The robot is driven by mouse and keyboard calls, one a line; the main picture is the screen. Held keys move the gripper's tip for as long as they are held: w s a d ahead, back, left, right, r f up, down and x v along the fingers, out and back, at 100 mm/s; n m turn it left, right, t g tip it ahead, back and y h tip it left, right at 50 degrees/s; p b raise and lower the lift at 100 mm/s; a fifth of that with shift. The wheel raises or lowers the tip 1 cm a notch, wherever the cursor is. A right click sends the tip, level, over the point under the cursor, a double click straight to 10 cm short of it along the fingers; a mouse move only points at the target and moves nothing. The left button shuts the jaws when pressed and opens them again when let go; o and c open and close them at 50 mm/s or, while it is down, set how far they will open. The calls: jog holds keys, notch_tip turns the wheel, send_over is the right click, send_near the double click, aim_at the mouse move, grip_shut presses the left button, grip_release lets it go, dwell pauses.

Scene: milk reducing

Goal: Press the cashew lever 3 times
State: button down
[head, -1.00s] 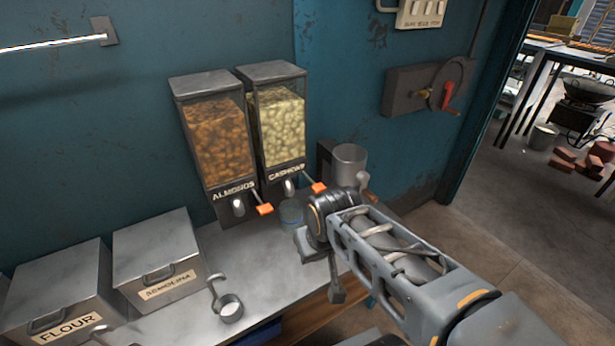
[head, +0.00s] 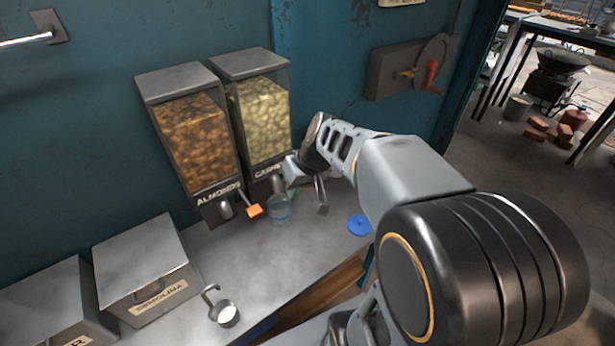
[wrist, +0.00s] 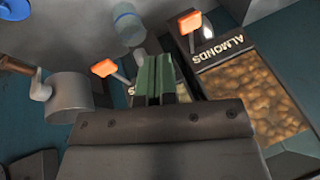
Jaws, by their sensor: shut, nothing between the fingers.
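The cashew dispenser (head: 265,115) stands against the teal wall, right of the almond dispenser (head: 196,138). Its orange lever is hidden behind my arm in the head view. In the wrist view, which looks upside down, the cashew lever (wrist: 104,68) shows an orange tip just left of my fingers. The orange almond lever (wrist: 190,22) is farther right there and also shows in the head view (head: 254,211). My gripper (wrist: 155,62) has its green fingers together and empty, close to the cashew lever. I cannot tell if they touch it.
A clear glass (head: 280,208) stands below the dispensers. A blue lid (head: 359,226) lies on the counter to its right. The semolina box (head: 145,268) and a scoop of white powder (head: 227,313) are at left.

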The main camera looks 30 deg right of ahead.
jog(key=w+d+r+t+y+p, duration=0.2)
jog(key=w+d+y, duration=0.1)
jog(key=w+d, duration=0.6)
jog(key=shift+w+t, duration=0.4)
jog(key=shift+w, duration=0.35)
notch_tip(320, 180, down, 8)
jog(key=b, duration=0.5)
jog(key=shift+f+b, duration=0.35)
jog(key=shift+b, duration=0.35)
jog(key=shift+f+b, duration=1.7)
jog(key=shift+b, duration=0.65)
dwell(2.4)
